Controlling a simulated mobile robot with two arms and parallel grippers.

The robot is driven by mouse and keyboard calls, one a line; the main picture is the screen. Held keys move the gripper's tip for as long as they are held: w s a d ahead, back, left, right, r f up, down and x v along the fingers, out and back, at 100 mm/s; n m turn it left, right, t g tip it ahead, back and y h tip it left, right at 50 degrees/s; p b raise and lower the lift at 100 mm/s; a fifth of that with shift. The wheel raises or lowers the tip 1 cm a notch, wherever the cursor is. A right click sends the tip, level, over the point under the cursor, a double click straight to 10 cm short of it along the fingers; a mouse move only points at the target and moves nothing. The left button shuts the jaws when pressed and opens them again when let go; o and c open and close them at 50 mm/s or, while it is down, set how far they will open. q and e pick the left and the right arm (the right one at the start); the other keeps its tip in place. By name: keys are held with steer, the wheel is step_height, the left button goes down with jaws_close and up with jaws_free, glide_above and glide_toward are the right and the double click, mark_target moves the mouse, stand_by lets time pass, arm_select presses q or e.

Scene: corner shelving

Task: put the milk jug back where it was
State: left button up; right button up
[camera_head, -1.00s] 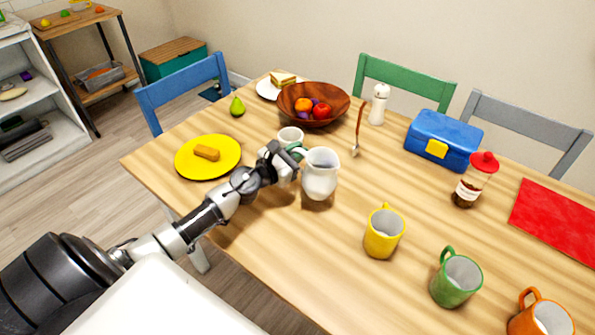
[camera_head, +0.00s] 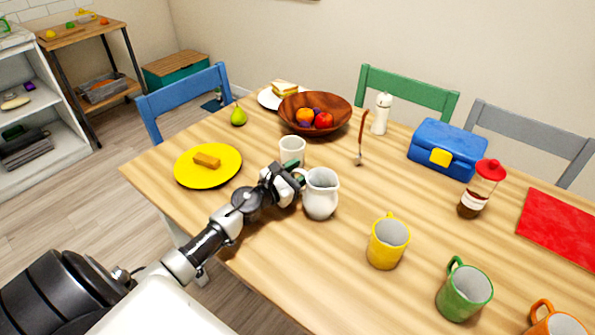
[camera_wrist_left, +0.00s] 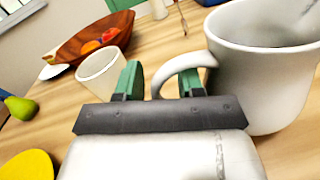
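The white milk jug (camera_head: 321,195) stands upright on the wooden table, with its handle toward my left gripper. In the left wrist view the jug (camera_wrist_left: 262,95) fills the right side, and its handle curves in between my fingers. My left gripper (camera_head: 292,177) is at the handle. Its two green fingertips (camera_wrist_left: 158,82) are spread apart, with a gap beside the handle, so it does not look clamped. My right gripper is not in view.
A white cup (camera_head: 292,151) stands close behind my left gripper. The yellow plate (camera_head: 190,175) lies to the left, the wooden bowl (camera_head: 290,107) behind. A yellow mug (camera_head: 388,243) and green mug (camera_head: 464,292) stand front right.

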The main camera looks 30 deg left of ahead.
arm_select(q)
steer(key=b+v, duration=0.2)
steer(key=v, duration=0.8)
steer(key=shift+s+a+f, duration=0.1)
steer(key=shift+s+f, duration=0.05)
steer(key=shift+s, duration=0.2)
steer(key=shift+s+a, duration=0.2)
steer(key=shift+s, duration=0.4)
